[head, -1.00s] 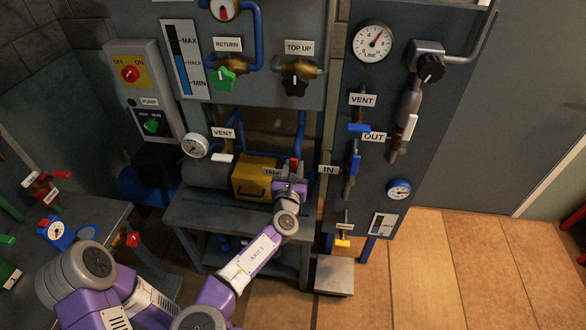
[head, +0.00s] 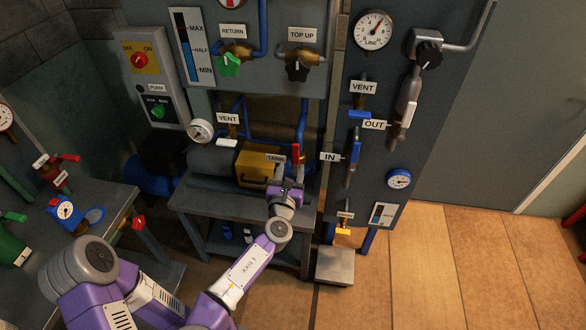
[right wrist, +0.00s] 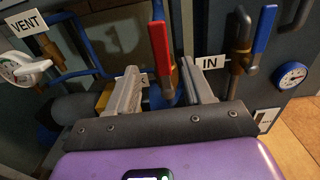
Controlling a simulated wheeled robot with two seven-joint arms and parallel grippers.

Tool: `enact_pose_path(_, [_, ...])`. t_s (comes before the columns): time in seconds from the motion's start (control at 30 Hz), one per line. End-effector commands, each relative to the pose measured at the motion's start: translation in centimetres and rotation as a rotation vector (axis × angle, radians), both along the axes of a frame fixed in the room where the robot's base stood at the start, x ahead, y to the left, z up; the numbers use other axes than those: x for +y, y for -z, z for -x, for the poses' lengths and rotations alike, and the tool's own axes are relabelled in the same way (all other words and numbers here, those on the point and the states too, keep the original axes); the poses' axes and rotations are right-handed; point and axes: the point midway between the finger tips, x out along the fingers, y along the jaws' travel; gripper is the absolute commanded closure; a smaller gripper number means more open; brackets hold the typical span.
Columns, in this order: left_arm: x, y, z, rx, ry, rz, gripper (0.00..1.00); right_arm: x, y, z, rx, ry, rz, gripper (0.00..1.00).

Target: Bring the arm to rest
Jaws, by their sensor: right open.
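My right arm (head: 245,262), purple and grey, reaches up from the bottom left in the head view. Its gripper (head: 288,174) is in front of the bench with the tank, just below the red lever (head: 295,153) beside the TANK label (head: 276,158). In the right wrist view the two fingers (right wrist: 163,80) stand apart with nothing gripped between them. The red lever (right wrist: 161,48) stands upright beyond the gap, apparently clear of the fingers. My left gripper is not in view.
A yellow box (head: 252,163) sits at the tank beside the gripper. The blue IN lever (head: 355,145) is close on the right. A workbench (head: 105,215) with gauges and valves stands at left.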

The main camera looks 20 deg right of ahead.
Motion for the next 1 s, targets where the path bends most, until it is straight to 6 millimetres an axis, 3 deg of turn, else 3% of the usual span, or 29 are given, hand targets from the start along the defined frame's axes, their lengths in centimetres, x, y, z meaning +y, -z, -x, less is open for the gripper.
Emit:
enact_pose_path(0.5, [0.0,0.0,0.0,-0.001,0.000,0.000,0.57,0.0,0.0,0.1,0.001,0.002,-0.003,0.49])
enact_pose_path(0.63, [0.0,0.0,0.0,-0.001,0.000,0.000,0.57,-1.7,1.8,0.4,0.023,0.038,-0.053,0.49])
enact_pose_path(0.77, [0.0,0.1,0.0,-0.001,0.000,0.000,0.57,-6.2,7.3,1.9,0.084,0.150,-0.212,0.49])
enact_pose_path(0.83, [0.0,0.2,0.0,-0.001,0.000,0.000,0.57,-9.0,11.4,3.6,0.121,0.242,-0.338,0.49])
enact_pose_path(1.0, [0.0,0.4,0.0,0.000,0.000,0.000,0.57,-14.1,21.7,10.2,0.183,0.516,-0.681,0.49])
